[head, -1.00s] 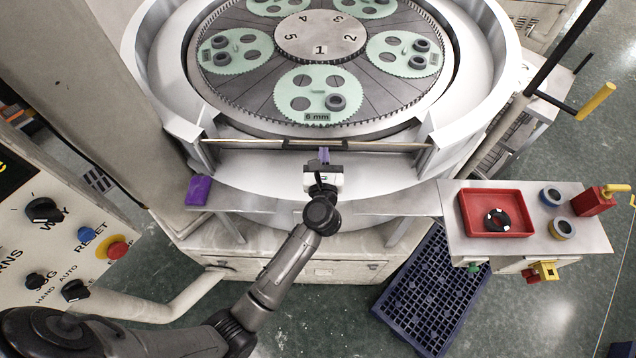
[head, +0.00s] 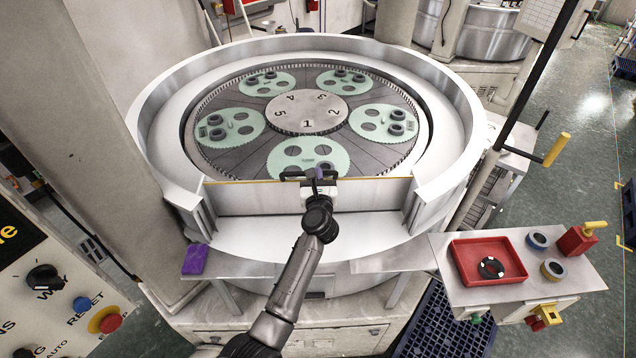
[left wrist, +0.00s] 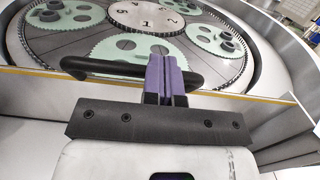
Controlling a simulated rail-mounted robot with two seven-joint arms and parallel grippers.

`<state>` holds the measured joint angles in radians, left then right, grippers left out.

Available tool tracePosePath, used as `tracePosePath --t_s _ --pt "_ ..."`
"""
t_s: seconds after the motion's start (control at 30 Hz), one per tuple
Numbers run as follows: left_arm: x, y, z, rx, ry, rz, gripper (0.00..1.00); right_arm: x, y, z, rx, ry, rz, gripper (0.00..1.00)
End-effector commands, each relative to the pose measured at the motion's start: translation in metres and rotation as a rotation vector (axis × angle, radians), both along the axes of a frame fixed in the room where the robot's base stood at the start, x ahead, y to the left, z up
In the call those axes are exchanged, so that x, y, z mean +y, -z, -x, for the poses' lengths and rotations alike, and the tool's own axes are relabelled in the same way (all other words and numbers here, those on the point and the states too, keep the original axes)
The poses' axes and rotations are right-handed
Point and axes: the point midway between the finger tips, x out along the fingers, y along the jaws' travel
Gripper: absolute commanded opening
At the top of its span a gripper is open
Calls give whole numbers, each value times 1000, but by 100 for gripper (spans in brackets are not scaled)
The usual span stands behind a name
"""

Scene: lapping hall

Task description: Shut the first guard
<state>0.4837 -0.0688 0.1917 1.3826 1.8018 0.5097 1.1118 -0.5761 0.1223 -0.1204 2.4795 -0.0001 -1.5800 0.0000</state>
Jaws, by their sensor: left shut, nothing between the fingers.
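The guard (head: 255,198) is a pale panel with a yellow top edge, standing upright across the front opening of the round machine. It also shows in the left wrist view (left wrist: 35,88). Its black bar handle (left wrist: 110,67) is at the top edge. My left gripper (head: 318,176) is at the handle, near the middle of the panel. In the left wrist view its purple fingers (left wrist: 165,75) are shut with nothing between them, against or just beside the handle bar; exact contact is unclear. My right gripper is not in view.
Inside the ring lie green toothed carriers (head: 305,157) around a numbered hub (head: 307,115). A purple block (head: 195,259) is on the front ledge at left. At right, a side table (head: 440,262) holds a red tray (head: 458,272). A control panel (head: 50,285) is at lower left.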

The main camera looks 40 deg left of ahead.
Motion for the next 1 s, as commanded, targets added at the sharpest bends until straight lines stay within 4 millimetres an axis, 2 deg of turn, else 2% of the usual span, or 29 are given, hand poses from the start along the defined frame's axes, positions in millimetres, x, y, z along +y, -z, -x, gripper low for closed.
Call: tracePosePath --t_s 0.03,0.53,1.0 --pt "5 7 -1 12 -3 3 0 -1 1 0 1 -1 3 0" --pt "4 11 4 16 -6 7 0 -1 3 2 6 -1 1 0" --pt "-38 11 54 7 -1 6 0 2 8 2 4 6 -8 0"
